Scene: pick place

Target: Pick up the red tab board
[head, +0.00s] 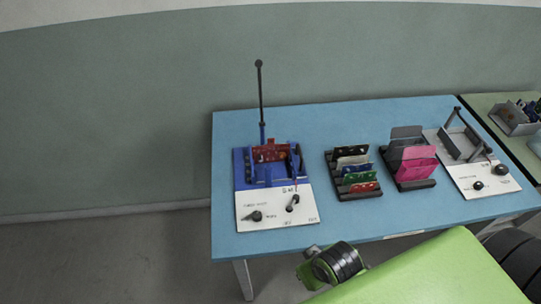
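A red board with a small raised tab (270,153) stands upright in a blue fixture (240,172) on the left of the table. A black slotted rack (372,194) right of it holds several upright boards. Those in between look white, yellowish, blue and green. Tabs on the rack boards are too small to tell. Neither gripper shows; only green and black parts of mine are at the bottom.
The fixture stands on a white control panel (295,216) with black knobs and has a tall dark post (260,95). A second rack (423,184) holds pink and grey pieces. A grey fixture (463,150) is farther right. The blue table (350,222) is clear in front of the racks.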

